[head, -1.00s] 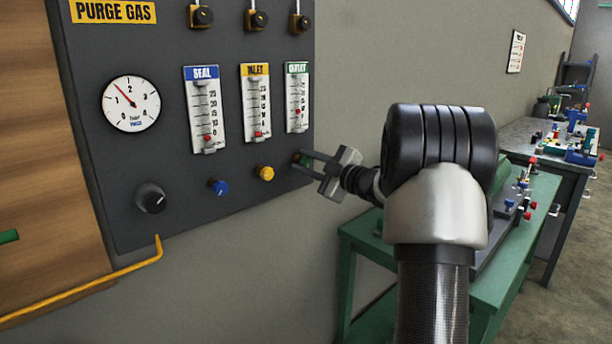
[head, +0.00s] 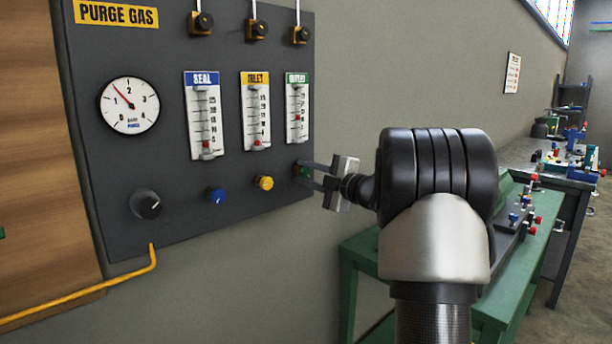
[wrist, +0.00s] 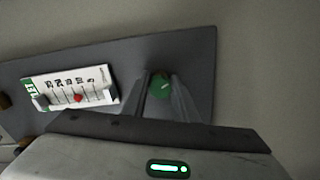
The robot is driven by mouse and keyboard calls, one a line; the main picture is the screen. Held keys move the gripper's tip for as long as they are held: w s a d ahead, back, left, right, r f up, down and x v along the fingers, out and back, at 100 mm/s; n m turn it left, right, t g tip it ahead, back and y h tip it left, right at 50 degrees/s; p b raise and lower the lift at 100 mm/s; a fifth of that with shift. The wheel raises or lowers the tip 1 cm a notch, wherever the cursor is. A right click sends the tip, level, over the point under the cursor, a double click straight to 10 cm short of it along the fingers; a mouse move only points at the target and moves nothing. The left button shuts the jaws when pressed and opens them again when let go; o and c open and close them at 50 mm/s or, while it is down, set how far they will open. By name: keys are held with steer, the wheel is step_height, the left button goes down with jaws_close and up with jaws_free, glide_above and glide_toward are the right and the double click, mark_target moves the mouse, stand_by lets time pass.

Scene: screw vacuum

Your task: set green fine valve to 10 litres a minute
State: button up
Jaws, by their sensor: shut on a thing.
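The green fine valve is a small round green knob (head: 303,172) at the lower right of the grey purge gas panel. My gripper (head: 305,171) is shut on it, with a finger on either side. In the wrist view the knob (wrist: 160,87) shows between the two fingers, with a pale mark on its face. The green-labelled OUTLET flow meter (head: 297,95) is above the knob. Its red float (wrist: 78,98) sits partway along the scale in the wrist view. The scale figures are too small to read surely.
A yellow knob (head: 264,183) and a blue knob (head: 217,195) sit left of the green one, below the INLET (head: 256,118) and SEAL (head: 203,125) meters. A pressure dial (head: 129,104) is further left. A green bench (head: 385,252) stands below right.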

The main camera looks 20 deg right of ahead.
steer(key=shift+d+f, duration=0.1)
steer(key=o, duration=1)
steer(key=shift+o, duration=0.2)
steer(key=p+v, duration=0.2)
steer(key=v, duration=1.5)
steer(key=shift+s, duration=0.25)
